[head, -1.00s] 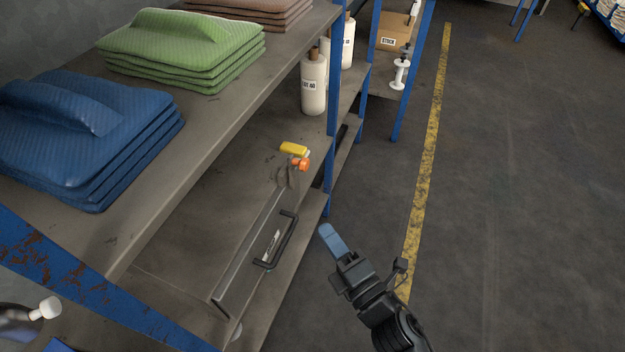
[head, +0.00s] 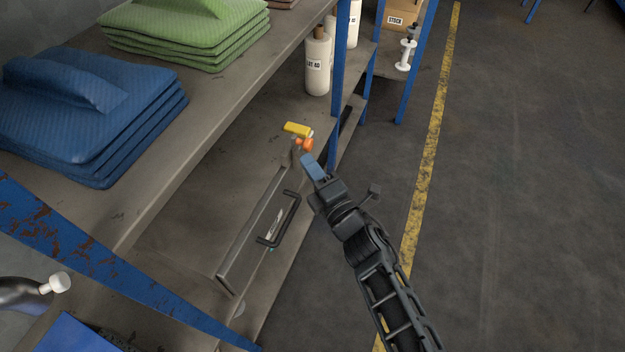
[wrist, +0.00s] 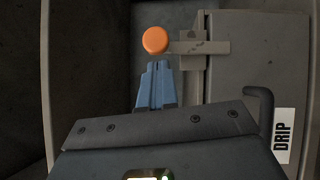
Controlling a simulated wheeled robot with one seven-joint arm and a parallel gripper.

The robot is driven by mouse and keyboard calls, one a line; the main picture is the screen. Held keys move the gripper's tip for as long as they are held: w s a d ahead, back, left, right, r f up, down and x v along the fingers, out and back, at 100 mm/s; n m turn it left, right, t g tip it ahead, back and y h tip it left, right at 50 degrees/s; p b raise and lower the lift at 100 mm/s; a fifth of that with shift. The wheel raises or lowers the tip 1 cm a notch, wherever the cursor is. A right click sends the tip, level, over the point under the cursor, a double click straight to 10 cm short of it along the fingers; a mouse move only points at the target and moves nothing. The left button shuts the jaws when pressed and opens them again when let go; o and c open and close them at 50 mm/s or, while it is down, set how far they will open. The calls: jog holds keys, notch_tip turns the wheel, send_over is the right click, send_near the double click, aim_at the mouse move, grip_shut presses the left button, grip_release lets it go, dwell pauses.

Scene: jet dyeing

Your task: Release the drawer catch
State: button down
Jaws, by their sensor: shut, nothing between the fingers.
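The drawer (head: 250,232) sits on the lower shelf, with a dark bar handle (head: 291,215) on its front. The catch has an orange round knob (head: 305,144) at the drawer's far end. In the wrist view the orange knob (wrist: 155,40) sits at the end of a grey catch bar (wrist: 200,47) that reaches across to the drawer. My gripper (head: 308,160) has blue fingertips and is shut and empty. In the wrist view its fingertips (wrist: 156,68) point at the knob, just below it. I cannot tell whether they touch it.
A yellow object (head: 297,129) lies just beyond the knob. A white bottle (head: 318,65) stands farther back near a blue post (head: 335,100). Folded blue cloths (head: 90,110) and green cloths (head: 185,35) lie on the upper shelf. Open floor lies right.

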jog(key=shift+w+d, duration=0.1)
jog(key=shift+w, duration=0.35)
jog(key=shift+r, duration=0.15)
jog(key=shift+w+m+p, duration=0.15)
jog(key=shift+m+p, duration=0.25)
jog(key=shift+p, duration=0.15)
